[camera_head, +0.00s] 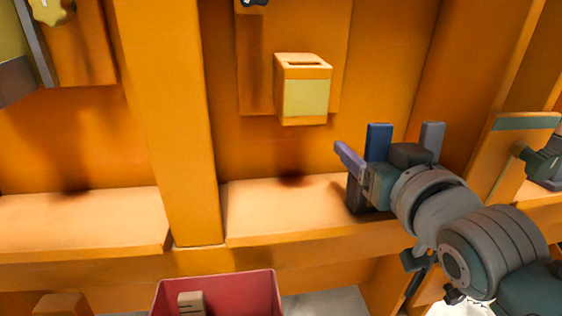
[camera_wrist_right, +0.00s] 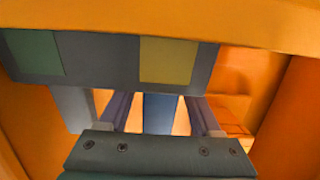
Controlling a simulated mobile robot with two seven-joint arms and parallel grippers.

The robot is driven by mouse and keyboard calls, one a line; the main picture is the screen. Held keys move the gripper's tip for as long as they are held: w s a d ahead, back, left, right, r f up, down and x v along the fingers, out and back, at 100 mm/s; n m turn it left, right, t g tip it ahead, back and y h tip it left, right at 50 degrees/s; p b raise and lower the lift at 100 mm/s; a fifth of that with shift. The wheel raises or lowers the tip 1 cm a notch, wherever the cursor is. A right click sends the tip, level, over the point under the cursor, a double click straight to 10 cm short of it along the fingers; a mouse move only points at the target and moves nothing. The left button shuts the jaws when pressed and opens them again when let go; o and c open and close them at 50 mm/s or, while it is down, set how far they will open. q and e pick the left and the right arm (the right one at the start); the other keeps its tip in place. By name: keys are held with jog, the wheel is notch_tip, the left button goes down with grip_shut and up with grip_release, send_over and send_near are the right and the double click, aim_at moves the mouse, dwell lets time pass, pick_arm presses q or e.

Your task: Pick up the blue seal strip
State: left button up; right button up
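The blue seal strip (camera_head: 378,142) stands upright above the shelf at the right bay. It also shows in the right wrist view (camera_wrist_right: 158,113), between the two fingers. My right gripper (camera_head: 389,138) is open around the strip. In the right wrist view its fingers (camera_wrist_right: 158,104) are apart, with orange background showing on both sides of the strip. The strip's lower end is hidden behind my gripper. My left gripper is not in view.
A grey panel (camera_wrist_right: 98,70) with green and yellow squares crosses beyond the fingers. An orange box with a yellow face (camera_head: 304,98) hangs on the back wall. A red bin (camera_head: 262,288) stands below the shelf (camera_head: 285,210). An orange post (camera_head: 172,130) divides the bays.

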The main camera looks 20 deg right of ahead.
grip_shut()
dwell(0.3)
dwell(0.3)
